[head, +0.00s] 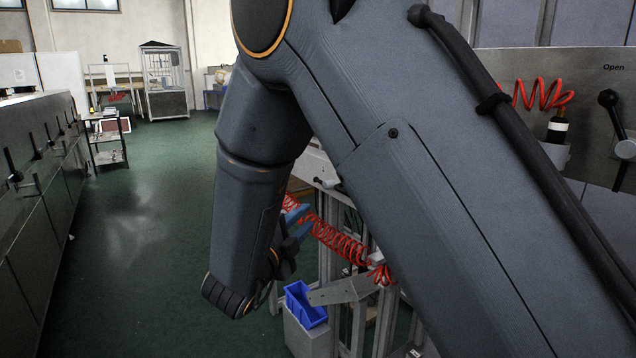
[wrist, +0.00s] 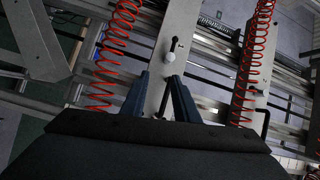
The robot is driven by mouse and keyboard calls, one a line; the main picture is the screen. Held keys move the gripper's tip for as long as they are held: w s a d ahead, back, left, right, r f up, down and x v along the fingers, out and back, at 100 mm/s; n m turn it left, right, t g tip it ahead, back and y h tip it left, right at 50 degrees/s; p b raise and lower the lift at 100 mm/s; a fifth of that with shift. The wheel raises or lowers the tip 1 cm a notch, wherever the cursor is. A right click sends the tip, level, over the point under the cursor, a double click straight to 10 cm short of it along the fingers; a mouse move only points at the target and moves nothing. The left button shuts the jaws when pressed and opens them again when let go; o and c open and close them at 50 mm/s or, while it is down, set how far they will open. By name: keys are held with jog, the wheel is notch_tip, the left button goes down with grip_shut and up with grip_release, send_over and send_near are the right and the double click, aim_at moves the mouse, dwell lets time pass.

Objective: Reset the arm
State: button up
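My arm fills the middle and right of the head view, with its elbow at the top and the forearm hanging down. My gripper (wrist: 160,84) shows in the wrist view as two blue-grey fingers with a gap between them, and nothing is held in the gap. A pale panel with a small black lever on a white hub (wrist: 169,58) lies beyond the fingertips, apart from them as far as I can tell. In the head view the blue fingers (head: 296,214) show only partly beside my forearm, near a red coiled hose (head: 338,243).
A blue bin (head: 305,304) stands low near the machine frame. A panel marked "Open" with a black lever (head: 612,112) is at the right. Grey cabinets with several black handles (head: 38,190) line the left. The green floor (head: 150,230) between is clear. Red coils (wrist: 253,65) hang in the wrist view.

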jog(key=s+d+f+n+g+y+p, duration=0.1)
jog(key=d+f+n+g+y+p, duration=0.2)
jog(key=d+n+g+y, duration=0.6)
jog(key=s+d+f+n+g+p, duration=0.1)
jog(key=s+d+n+g, duration=0.2)
jog(key=s, duration=1.1)
jog(key=s+d+n+g+h+p, duration=0.1)
jog(key=s+d+n+g, duration=0.3)
jog(key=s+d+n, duration=0.4)
jog(key=s+d+p, duration=0.1)
jog(key=s+d, duration=0.1)
jog(key=s, duration=0.4)
jog(key=shift+s+d+f+n+g+h, duration=0.25)
jog(key=shift+d+f+n+g+h, duration=0.05)
jog(key=shift+d+f, duration=0.1)
